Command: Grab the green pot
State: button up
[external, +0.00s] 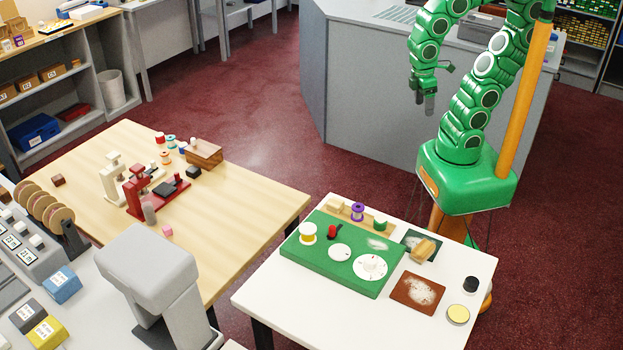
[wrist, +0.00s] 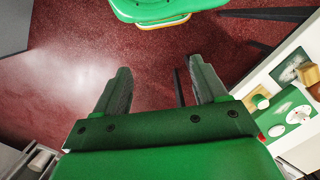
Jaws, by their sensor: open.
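The small green pot (external: 380,224) stands at the right end of a wooden strip along the back of a green board on the white table. In the wrist view a small green thing (wrist: 262,102) at the right edge looks like this pot. My gripper (external: 425,103) hangs high above the floor, behind the white table and well apart from the pot. In the wrist view my gripper (wrist: 162,88) shows two spread fingers with only red floor between them; it is open and empty.
A wooden block (external: 423,250) lies right of the pot, and a black jar (external: 471,284) stands nearer the table's right edge. A grey counter (external: 360,110) stands behind my gripper.

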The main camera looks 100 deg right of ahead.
aim_at(384, 220)
jog(key=w+d+f+n+h, duration=0.1)
jog(key=w+f+n+h, duration=0.55)
jog(key=n, duration=0.25)
jog(key=w+a+f+n+t+h, duration=0.2)
jog(key=w+a+n+t+h, duration=0.25)
jog(key=w+a+n, duration=0.35)
jog(key=a+f+n+t+y, duration=0.2)
jog(key=a+f+n+t, duration=0.1)
jog(key=a+n, duration=0.2)
jog(key=a+f+n+t+y, duration=0.2)
jog(key=a+f+n+t, duration=0.1)
jog(key=a, duration=0.7)
jog(key=a+f+n+t+y, duration=0.2)
jog(key=a+f+n+t, duration=0.1)
jog(key=a+n, duration=0.4)
jog(key=shift+w+a+f+t+y, duration=0.1)
jog(key=shift+a+t+y, duration=0.1)
jog(key=shift+a+t, duration=0.15)
jog(key=shift+w+a+f+t+y, duration=0.1)
jog(key=shift+a+t+y, duration=0.1)
jog(key=shift+a+t, duration=0.15)
jog(key=shift+a+x, duration=0.1)
jog(key=shift+x, duration=1.8)
jog(key=shift+a+x, duration=0.15)
jog(key=shift+x, duration=1.8)
